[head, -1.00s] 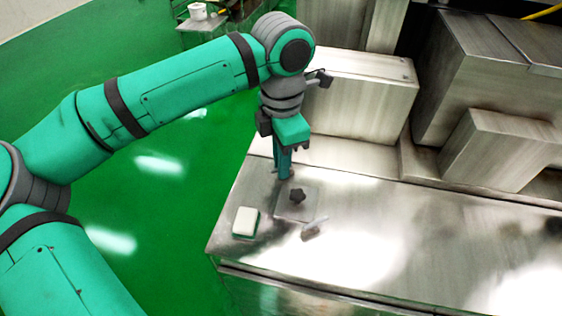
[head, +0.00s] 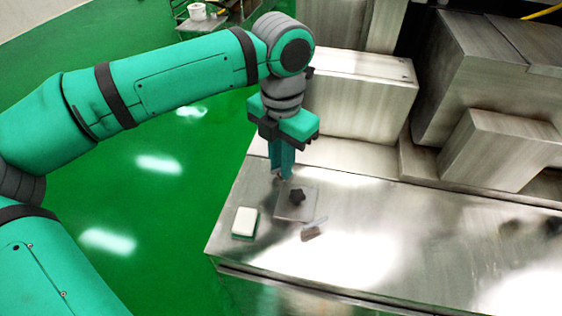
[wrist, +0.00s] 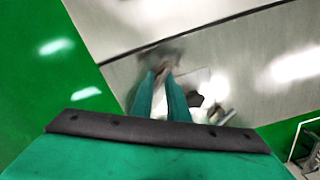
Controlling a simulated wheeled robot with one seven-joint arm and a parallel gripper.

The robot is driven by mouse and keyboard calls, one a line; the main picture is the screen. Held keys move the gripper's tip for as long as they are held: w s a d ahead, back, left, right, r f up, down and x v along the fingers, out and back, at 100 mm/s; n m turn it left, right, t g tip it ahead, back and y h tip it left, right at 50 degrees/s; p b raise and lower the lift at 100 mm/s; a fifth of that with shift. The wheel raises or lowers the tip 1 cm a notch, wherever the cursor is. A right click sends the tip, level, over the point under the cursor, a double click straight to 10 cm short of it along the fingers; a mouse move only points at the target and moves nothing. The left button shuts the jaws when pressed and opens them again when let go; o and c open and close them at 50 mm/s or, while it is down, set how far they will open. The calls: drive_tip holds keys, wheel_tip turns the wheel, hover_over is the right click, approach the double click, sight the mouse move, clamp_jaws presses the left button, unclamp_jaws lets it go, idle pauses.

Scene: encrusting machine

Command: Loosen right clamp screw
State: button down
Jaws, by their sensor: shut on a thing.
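My gripper (head: 281,177) points down over the left end of the steel table, its two green fingers close together. In the wrist view the fingertips (wrist: 161,76) are shut on a small, blurred brownish thing, which I take as the right clamp screw (wrist: 162,71); the fingers hide most of it. A dark star-shaped knob (head: 297,196) stands on a small grey plate (head: 307,213) just in front of the gripper. The knob also shows beside the right finger in the wrist view (wrist: 196,99). It is apart from the fingers.
A white-and-green sponge-like block (head: 245,222) lies left of the plate near the table's edge. A small brush or scraper (head: 313,230) lies to its right. Steel housings (head: 360,100) stand behind. The steel table (head: 400,240) is clear further right.

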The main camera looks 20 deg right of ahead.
sight(279, 176)
drive_tip(key=shift+w, duration=0.15)
drive_tip(key=c, duration=1.9)
unclamp_jaws()
drive_tip(key=shift+a, duration=0.2)
drive_tip(key=shift+d+r, duration=0.2)
drive_tip(key=shift+r, duration=0.25)
wheel_tip(279, 176, up, 10)
drive_tip(key=shift+a, duration=0.25)
